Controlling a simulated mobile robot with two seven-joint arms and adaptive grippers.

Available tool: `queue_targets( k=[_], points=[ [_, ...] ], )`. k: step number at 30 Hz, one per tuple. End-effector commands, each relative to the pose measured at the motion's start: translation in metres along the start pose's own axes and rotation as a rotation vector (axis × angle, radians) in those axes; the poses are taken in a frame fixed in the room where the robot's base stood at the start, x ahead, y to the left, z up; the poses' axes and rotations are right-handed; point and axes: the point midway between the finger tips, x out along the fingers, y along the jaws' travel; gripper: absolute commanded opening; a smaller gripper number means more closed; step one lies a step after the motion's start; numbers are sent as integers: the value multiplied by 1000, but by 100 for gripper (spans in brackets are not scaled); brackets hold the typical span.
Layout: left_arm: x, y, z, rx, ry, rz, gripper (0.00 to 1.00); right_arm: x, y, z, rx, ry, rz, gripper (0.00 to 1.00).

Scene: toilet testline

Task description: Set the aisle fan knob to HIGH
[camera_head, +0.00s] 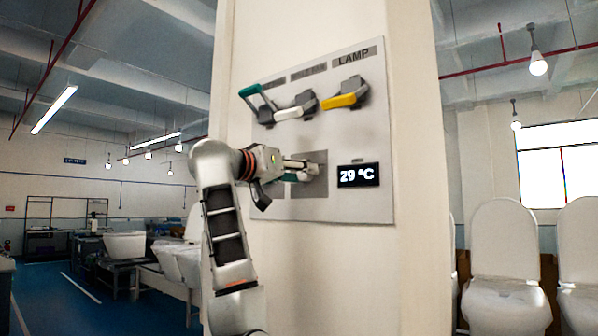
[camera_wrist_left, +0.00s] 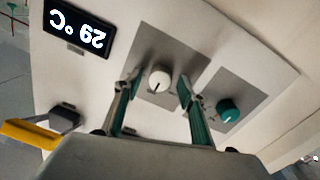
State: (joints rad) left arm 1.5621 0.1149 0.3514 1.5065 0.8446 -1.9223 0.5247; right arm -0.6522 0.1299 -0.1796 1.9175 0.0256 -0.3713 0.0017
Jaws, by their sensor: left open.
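The panel (camera_head: 350,205) on the pillar carries two round knobs, seen in the left wrist view. A white knob (camera_wrist_left: 158,80) with a dark pointer line sits on a grey plate. A green knob (camera_wrist_left: 227,112) sits on another grey plate beside it. I cannot read which one is labelled for the aisle fan, nor any HIGH mark. My left gripper (camera_head: 308,170) is open, close to the panel. In the left wrist view its fingers (camera_wrist_left: 158,88) appear on either side of the white knob, not visibly touching it. The gripper hides the knobs in the head view. My right gripper is not in view.
Above are three levers with green (camera_head: 250,91), white (camera_head: 289,113) and yellow (camera_head: 340,101) handles; the yellow one is labelled LAMP. A display (camera_head: 358,175) reading 29 °C is right of the gripper. Toilets (camera_head: 505,290) stand at right; a workshop floor (camera_head: 50,295) opens at left.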

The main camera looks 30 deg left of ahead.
Motion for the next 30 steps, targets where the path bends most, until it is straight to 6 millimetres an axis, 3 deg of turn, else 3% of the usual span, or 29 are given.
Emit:
queue_targets(
  k=[6,10,11,22,30],
  points=[
    [0,0,0,0,0,0,38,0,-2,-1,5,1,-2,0],
    [0,0,0,0,0,0,4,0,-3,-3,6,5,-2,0],
    [0,0,0,0,0,0,2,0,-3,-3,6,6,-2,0],
    [-1,-1,0,39,-1,-3,2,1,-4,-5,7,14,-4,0],
    [-1,-1,0,202,-7,-5,2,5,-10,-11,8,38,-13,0]
  ],
)
